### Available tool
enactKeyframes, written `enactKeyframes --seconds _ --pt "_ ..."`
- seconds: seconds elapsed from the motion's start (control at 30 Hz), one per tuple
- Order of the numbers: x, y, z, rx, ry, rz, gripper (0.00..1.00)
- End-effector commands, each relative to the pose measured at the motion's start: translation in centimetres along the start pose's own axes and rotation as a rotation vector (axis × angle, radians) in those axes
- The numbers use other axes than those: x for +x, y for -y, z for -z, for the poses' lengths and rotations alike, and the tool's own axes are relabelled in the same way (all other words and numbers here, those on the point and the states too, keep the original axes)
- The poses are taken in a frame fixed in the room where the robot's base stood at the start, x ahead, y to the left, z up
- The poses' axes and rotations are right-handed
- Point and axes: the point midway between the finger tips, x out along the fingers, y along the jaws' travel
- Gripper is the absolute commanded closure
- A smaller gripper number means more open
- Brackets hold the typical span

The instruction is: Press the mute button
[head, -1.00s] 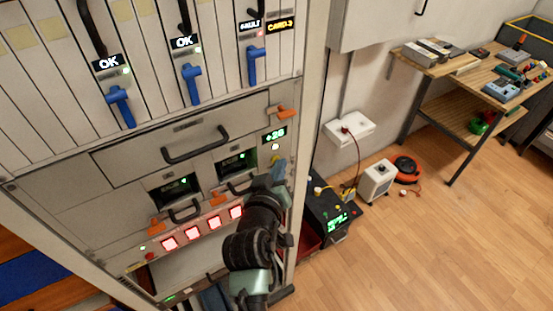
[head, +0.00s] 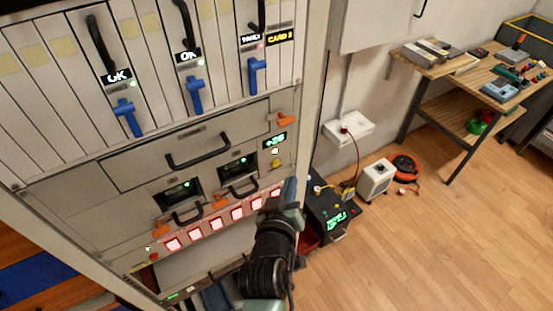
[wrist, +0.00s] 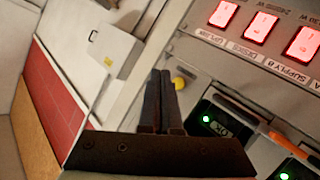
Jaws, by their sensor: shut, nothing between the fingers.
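A round yellow button (head: 276,165) sits on the rack's right side, under a small green display (head: 275,140) and a pale round button or lamp (head: 275,152). I cannot read a mute label on any of them. The yellow button also shows in the wrist view (wrist: 179,83), just right of the fingertips and apparently apart from them. My gripper (head: 291,185) is at the rack's right edge, to the lower right of the yellow button. In the wrist view my gripper (wrist: 162,75) has its two dark fingers together, with nothing held.
A row of lit red switches (head: 217,224) runs below the button. Orange latches (head: 283,119) and black handles (head: 198,149) stick out of the rack.

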Motion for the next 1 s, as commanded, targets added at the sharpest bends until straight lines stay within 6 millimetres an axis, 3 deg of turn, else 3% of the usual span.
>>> enactKeyframes --seconds 0.23,1.0 --pt "-1.40 -1.11 -0.86 -0.001 0.000 -0.002 1.00" --pt "-1.43 -1.08 -1.01 -0.001 -0.001 -0.001 1.00"
